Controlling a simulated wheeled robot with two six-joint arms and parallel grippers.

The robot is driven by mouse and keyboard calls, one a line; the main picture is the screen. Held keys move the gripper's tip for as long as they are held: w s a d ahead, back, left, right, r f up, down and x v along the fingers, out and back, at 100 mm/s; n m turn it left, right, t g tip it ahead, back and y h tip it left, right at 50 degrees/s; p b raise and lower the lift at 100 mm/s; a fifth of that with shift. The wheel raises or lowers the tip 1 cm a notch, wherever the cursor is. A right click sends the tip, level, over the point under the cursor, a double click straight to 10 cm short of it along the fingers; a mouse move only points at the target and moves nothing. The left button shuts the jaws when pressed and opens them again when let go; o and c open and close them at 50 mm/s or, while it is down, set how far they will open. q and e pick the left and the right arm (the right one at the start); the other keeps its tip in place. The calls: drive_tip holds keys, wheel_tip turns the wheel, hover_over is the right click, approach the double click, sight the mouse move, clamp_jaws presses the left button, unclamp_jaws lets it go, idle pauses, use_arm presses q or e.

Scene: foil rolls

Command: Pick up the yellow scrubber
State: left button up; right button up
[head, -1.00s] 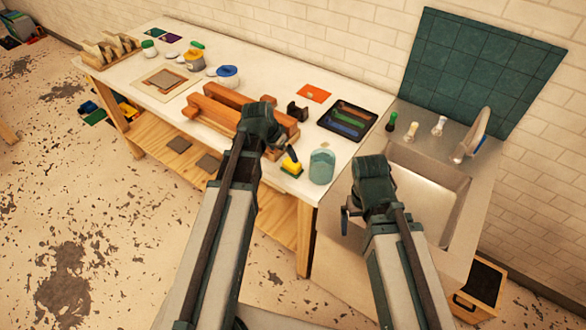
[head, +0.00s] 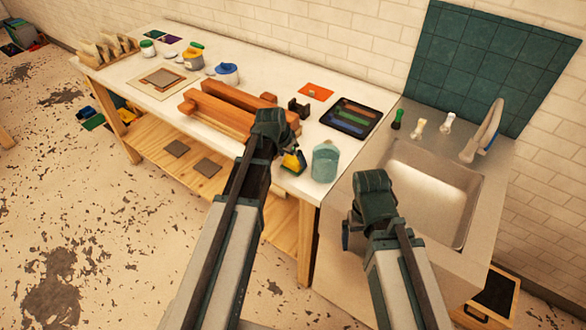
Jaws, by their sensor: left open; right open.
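The yellow scrubber (head: 294,163) sits near the front edge of the white worktop, left of a teal jar (head: 325,162). It has a yellow body and a green lower part. My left gripper (head: 281,143) is open, right by the scrubber at its upper left, and my wrist hides part of the scrubber. I cannot tell whether the fingers touch it. My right gripper (head: 347,229) is open and empty, in front of the sink cabinet, its fingers partly hidden by its own wrist.
Wooden blocks (head: 225,108) lie behind my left wrist. A black tray (head: 351,117) with coloured bars is behind the jar. The sink (head: 440,190) with its faucet (head: 483,132) is at right, with small brushes (head: 419,127) at its back edge. Pots (head: 227,74) stand further left.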

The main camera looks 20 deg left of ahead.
use_arm(q)
drive_tip(key=shift+b+x, duration=0.65)
drive_tip(key=shift+x, duration=0.6)
drive_tip(key=shift+r, duration=0.1)
use_arm(e)
wheel_tip(320, 180, down, 2)
drive_tip(key=shift+f, duration=0.1)
use_arm(q)
drive_tip(key=c, duration=1.2)
drive_tip(key=shift+o, duration=0.2)
